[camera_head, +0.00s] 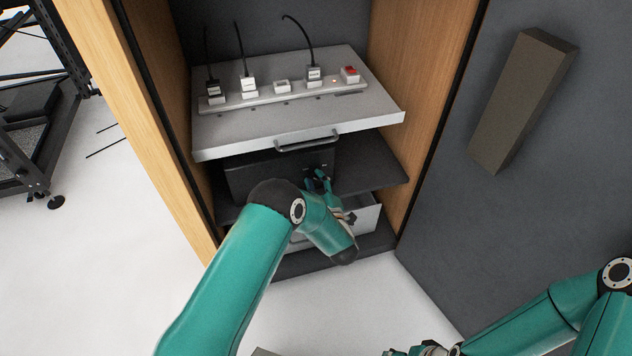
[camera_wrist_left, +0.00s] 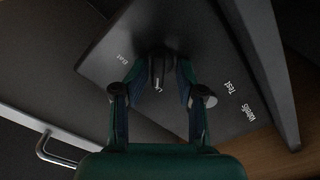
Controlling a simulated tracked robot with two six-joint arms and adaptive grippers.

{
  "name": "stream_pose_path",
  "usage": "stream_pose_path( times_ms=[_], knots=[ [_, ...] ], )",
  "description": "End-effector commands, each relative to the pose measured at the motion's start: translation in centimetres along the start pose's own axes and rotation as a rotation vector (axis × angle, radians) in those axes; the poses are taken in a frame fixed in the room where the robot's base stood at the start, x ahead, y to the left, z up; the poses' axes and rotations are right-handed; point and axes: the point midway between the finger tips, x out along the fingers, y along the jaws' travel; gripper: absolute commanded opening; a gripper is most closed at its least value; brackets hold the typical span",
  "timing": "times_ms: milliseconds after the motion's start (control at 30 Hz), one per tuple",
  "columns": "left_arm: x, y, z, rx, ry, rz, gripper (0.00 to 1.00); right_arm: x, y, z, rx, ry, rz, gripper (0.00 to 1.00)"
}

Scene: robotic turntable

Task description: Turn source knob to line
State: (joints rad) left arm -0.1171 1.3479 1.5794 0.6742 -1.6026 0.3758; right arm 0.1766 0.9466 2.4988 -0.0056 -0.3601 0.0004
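The source knob (camera_wrist_left: 160,70) is small and dark, on the sloped dark front panel (camera_wrist_left: 105,65) of a box in the cabinet. In the left wrist view, the two fingers of my left gripper (camera_wrist_left: 160,76) are on either side of the knob. Whether they touch it is too dark to tell. White lettering, partly covered, shows just below the knob, with "Ext" to its upper left and "Test" to its right. In the head view my left gripper (camera_head: 319,181) is at the box's right side, hiding the knob. My right arm's end (camera_head: 425,349) is cut off at the bottom edge.
Above the box is a grey shelf drawer (camera_head: 225,137) with a handle (camera_head: 307,142) and a power strip (camera_head: 262,100) holding several plugs. An open white drawer (camera_head: 367,220) is below.

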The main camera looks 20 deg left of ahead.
Motion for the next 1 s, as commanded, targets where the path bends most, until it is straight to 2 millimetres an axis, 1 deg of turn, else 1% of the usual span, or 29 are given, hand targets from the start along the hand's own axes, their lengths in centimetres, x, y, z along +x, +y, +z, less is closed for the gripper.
stream_pose_path(
  times_ms=[167,267,367,700,800,900,1000],
  knots=[
    [-0.3,0.1,0.1,0.002,-0.004,0.002,0.38,-0.1,0.0,0.0,0.0,0.0,0.0,0.64],
    [-1.1,0.1,0.3,0.002,-0.008,0.003,0.38,-0.1,0.0,0.0,0.0,0.0,0.0,0.64],
    [-2.4,0.1,0.3,0.004,-0.009,0.003,0.38,-0.1,0.0,0.0,0.0,0.0,0.0,0.64],
    [-9.1,0.0,0.2,0.003,-0.006,0.003,0.38,-0.1,0.0,0.0,0.0,0.0,0.0,0.64],
    [-10.6,0.0,0.2,0.001,-0.004,0.002,0.38,0.0,0.0,0.0,0.0,0.0,0.0,0.64],
    [-11.5,-0.1,0.1,0.001,-0.002,0.001,0.38,0.0,0.0,0.0,0.0,0.0,0.0,0.64],
    [-12.0,-0.1,0.1,0.0,0.0,0.001,0.38,0.0,0.0,0.0,0.0,0.0,0.0,0.64]
  ],
)
